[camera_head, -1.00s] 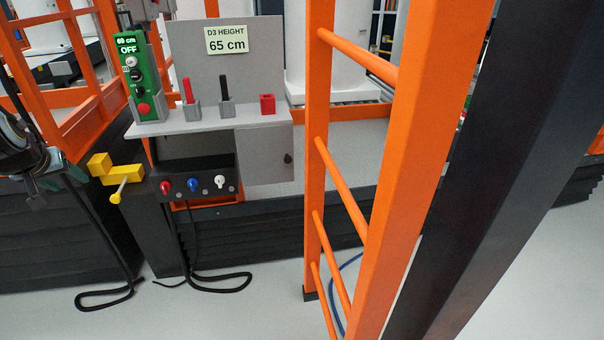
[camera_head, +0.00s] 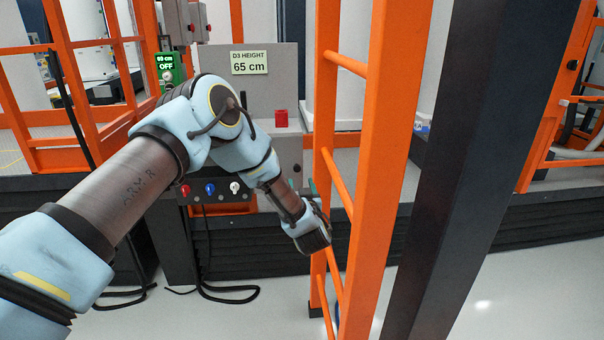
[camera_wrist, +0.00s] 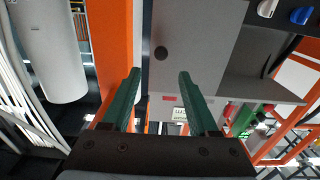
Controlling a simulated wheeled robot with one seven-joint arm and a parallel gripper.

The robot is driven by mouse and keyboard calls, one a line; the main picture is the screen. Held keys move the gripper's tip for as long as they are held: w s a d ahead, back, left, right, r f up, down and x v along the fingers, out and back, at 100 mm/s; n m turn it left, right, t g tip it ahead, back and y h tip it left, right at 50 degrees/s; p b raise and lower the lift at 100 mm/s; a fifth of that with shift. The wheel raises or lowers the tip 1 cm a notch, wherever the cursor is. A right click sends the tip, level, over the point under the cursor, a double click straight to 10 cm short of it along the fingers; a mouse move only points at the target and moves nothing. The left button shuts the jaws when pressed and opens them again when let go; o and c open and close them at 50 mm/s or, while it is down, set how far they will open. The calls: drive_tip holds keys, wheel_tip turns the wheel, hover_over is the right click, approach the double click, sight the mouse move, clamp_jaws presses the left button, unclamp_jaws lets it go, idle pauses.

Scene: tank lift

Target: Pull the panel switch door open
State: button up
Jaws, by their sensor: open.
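The panel switch door is a flat grey plate (camera_head: 288,150) on the right side of the control panel, under its shelf. It has a small dark round knob (camera_head: 297,168) near its right edge; my arm hides part of the door. In the wrist view the door (camera_wrist: 195,45) faces me, with its knob (camera_wrist: 161,53) just beyond and between my fingertips. My gripper (camera_wrist: 157,73) has two green fingers, spread apart and empty. In the head view my gripper (camera_head: 311,187) is low and right of the door, partly hidden by my wrist. I see no contact with the knob.
An orange ladder-like frame (camera_head: 384,120) stands close to the right of my gripper, with a dark post (camera_head: 450,150) beside it. Red, blue and white knobs (camera_head: 209,188) sit on the panel's lower front. Black cables (camera_head: 235,293) lie on the floor.

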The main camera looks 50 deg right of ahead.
sight(297, 169)
drive_tip(key=p+x, duration=0.1)
drive_tip(key=x, duration=0.8)
drive_tip(key=shift+w, duration=0.2)
clamp_jaws()
idle(1.1)
